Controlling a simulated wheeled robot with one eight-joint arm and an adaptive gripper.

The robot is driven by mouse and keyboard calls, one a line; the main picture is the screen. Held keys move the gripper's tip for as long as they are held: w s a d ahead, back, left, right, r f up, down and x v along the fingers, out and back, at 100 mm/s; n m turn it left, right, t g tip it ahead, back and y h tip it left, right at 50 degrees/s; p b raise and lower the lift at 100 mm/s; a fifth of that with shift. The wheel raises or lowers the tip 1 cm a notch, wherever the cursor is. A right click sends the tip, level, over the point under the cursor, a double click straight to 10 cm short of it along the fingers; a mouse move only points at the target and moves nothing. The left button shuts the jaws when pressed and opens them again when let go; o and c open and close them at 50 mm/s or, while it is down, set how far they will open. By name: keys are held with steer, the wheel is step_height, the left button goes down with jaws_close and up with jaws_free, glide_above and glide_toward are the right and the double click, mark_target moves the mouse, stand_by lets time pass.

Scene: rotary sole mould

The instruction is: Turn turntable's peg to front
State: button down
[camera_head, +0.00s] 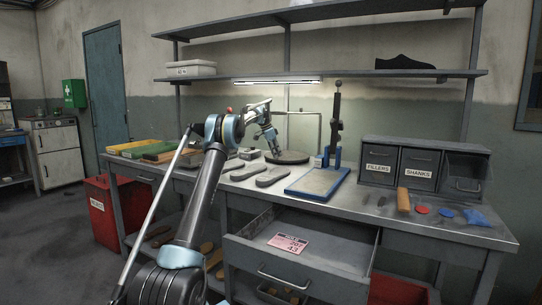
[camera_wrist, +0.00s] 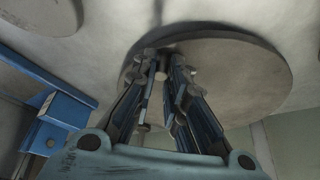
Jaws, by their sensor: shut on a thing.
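The turntable is a round grey disc (camera_head: 292,158) lying on the bench left of the blue press; it also fills the upper right of the wrist view (camera_wrist: 245,75). My gripper (camera_head: 276,154) reaches down to the turntable's left part. In the wrist view my gripper's fingers (camera_wrist: 161,68) are close together at the disc's edge region, shut on the peg. The peg itself is mostly hidden between the fingertips, and its exact outline cannot be told.
A blue-based press (camera_head: 324,181) stands right of the turntable; its blue frame also shows in the wrist view (camera_wrist: 50,100). Grey soles (camera_head: 271,176) lie in front. An open drawer (camera_head: 300,252) juts from the bench. Bins (camera_head: 400,165) stand at right.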

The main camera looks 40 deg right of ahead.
stand_by(0.4)
steer(key=c, duration=1.6)
jaws_free()
steer(key=shift+r, duration=0.1)
steer(key=v, duration=1.1)
steer(key=shift+w+r, duration=0.15)
steer(key=shift+r, duration=0.2)
steer(key=shift+a, duration=0.15)
